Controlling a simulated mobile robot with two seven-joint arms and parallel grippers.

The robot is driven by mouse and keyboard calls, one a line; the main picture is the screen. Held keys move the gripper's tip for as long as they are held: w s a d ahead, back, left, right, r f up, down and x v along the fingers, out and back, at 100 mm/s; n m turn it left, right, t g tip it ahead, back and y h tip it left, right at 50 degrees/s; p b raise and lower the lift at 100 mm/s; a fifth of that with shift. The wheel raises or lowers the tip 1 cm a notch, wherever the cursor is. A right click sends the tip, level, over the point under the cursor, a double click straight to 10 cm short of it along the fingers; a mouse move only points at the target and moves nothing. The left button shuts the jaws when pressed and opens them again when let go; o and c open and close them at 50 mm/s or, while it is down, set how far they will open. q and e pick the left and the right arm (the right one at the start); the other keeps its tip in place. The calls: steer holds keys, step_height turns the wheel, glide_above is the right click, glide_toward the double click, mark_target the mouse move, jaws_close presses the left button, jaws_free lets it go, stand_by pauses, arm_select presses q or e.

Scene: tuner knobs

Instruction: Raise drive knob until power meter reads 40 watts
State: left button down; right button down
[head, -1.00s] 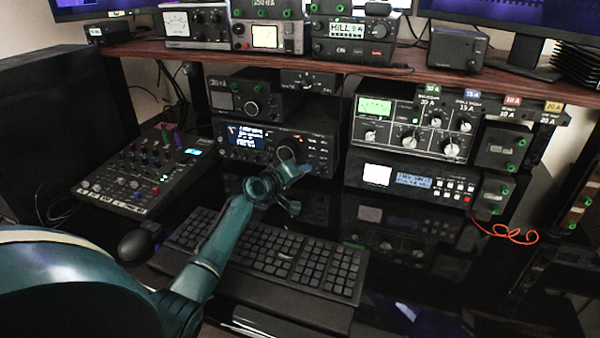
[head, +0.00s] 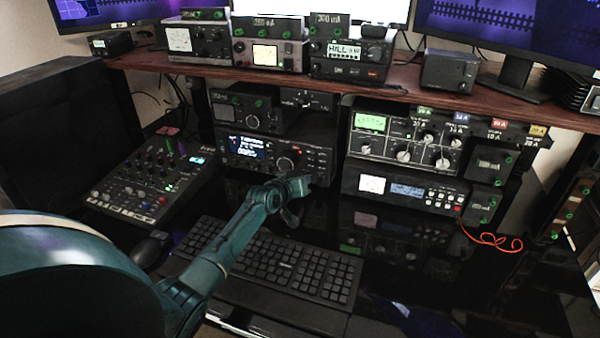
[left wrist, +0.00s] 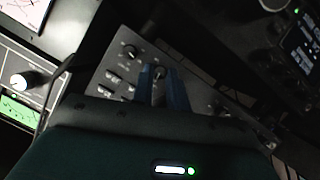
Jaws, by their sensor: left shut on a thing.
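The black transceiver (head: 247,146) with a lit blue-and-white display and a large tuning knob (head: 285,164) stands under the shelf. My left gripper (head: 305,187) is at the lower right of its front, right of the tuning knob. In the left wrist view my blue fingers (left wrist: 164,88) are shut on a small knob (left wrist: 159,75) on a panel with several knobs. Its label is not readable, so I cannot confirm it is the drive knob. A white-faced meter (head: 372,184) and a green-lit meter (head: 371,123) are at right. I cannot read watts on either. My right gripper is not in view.
A keyboard (head: 285,262) lies below my left forearm. A mixer (head: 150,180) and mouse (head: 150,249) are at left. Stacked radio units (head: 430,140) stand right, with a red cable (head: 490,241). More meters, including one with a cream face (head: 265,55), stand on the shelf (head: 150,60).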

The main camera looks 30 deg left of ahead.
arm_select(q)
steer(key=shift+d+r+m+y+p, duration=0.1)
steer(key=shift+m+y+p, duration=0.2)
steer(key=shift+m+p, duration=0.35)
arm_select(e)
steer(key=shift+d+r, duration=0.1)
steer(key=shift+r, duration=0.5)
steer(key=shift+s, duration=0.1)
arm_select(q)
steer(key=c, duration=1.4)
jaws_free()
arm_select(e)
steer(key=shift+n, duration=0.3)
arm_select(q)
steer(key=shift+s, duration=0.1)
steer(key=shift+s+r+p, duration=0.1)
steer(key=shift+s+p, duration=0.2)
steer(key=shift+p, duration=0.05)
steer(key=p+v, duration=0.2)
steer(key=v, duration=1)
steer(key=shift+d+r, duration=0.1)
steer(key=shift+r, duration=0.05)
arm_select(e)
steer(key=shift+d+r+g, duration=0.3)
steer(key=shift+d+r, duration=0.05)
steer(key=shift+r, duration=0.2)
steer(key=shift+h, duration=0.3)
